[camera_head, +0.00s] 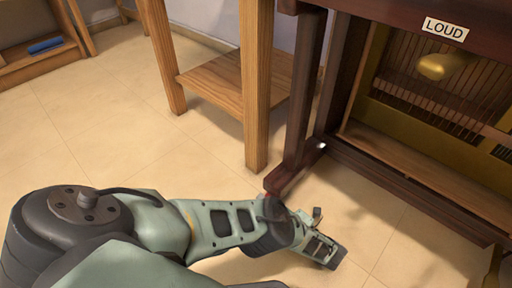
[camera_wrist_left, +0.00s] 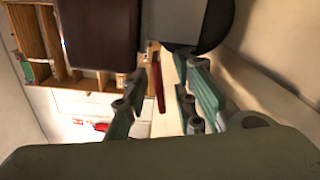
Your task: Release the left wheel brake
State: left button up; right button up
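The piano (camera_head: 420,175) is dark red wood, and its front leg (camera_head: 304,85) ends in a foot (camera_head: 287,177) just above my left gripper (camera_head: 322,238) in the head view. The gripper is low near the floor. In the left wrist view its fingers (camera_wrist_left: 163,108) are apart. A thin red bar (camera_wrist_left: 158,85), perhaps the brake lever, shows between them in the picture; I cannot tell whether they touch it. A dark rounded part (camera_wrist_left: 213,25), which looks like the wheel, is just beyond the fingers, beside a dark wooden block (camera_wrist_left: 100,38). My right gripper is not in view.
A wooden table (camera_head: 255,90) with a low shelf stands left of the piano leg. A wooden shelf unit (camera_head: 35,60) with a blue item is at the far left. A label "LOUD" (camera_head: 446,29) is on the piano. The tiled floor (camera_head: 105,115) at left is clear.

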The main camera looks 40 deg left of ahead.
pick_arm(q)
jog(key=shift+a, duration=0.2)
jog(key=shift+c, duration=0.5)
grip_shut()
jog(key=shift+r+m, duration=0.15)
jog(key=shift+m, duration=0.15)
jog(key=m, duration=0.1)
jog(key=r+m+p, duration=0.1)
jog(key=m, duration=0.1)
jog(key=shift+w+r+m, duration=0.1)
jog(key=shift+r+m, duration=0.1)
jog(key=shift+m, duration=0.65)
jog(key=shift+r+m, duration=0.15)
jog(key=shift+m, duration=0.7)
jog(key=shift+o, duration=0.5)
grip_release()
